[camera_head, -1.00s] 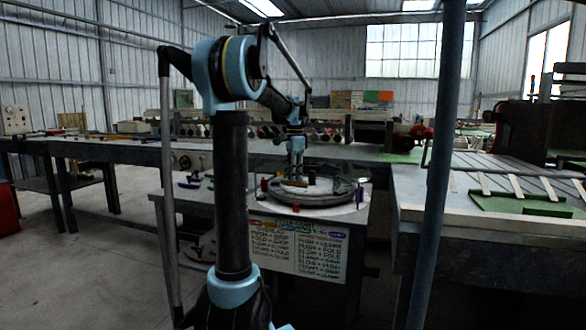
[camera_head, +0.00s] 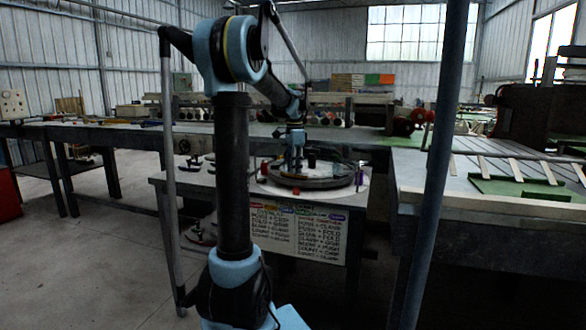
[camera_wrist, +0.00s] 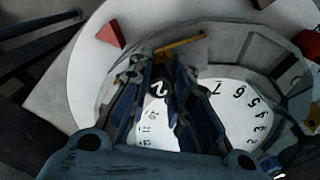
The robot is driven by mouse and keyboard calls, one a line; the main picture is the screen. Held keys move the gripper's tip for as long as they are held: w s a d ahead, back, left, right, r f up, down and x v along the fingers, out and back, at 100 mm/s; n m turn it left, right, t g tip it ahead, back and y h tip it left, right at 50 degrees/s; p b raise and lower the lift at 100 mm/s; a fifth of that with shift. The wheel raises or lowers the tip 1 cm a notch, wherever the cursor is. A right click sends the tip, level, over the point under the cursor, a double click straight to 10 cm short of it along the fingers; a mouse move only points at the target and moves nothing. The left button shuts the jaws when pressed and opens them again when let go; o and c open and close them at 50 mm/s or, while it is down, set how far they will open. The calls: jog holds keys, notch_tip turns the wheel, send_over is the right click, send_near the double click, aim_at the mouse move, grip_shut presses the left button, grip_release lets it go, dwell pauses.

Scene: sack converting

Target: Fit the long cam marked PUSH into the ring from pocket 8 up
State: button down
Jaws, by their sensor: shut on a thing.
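My gripper (camera_wrist: 160,62) points down at the ring, its two fingers close together. A thin yellow-orange bar (camera_wrist: 182,46) lies across the fingertips, and the gripper is shut on it; no marking is readable on it. The grey ring (camera_wrist: 232,38) has a pale numbered disc (camera_wrist: 228,112) inside, with figures such as 7, 6 and 5 showing. The fingers hide part of the ring and several numbers. In the head view, my gripper (camera_head: 296,162) is over the left part of the ring (camera_head: 318,183). I cannot tell whether the bar touches the ring.
A red block (camera_wrist: 110,33) lies on the white plate outside the ring; another red piece (camera_wrist: 309,43) is at the right. A lettered board (camera_head: 298,232) hangs on the table front. A green tray (camera_head: 520,188) lies on the right bench.

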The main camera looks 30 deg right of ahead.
jog(key=shift+f, duration=0.4)
jog(key=c, duration=1.4)
grip_release()
notch_tip(320, 180, up, 19)
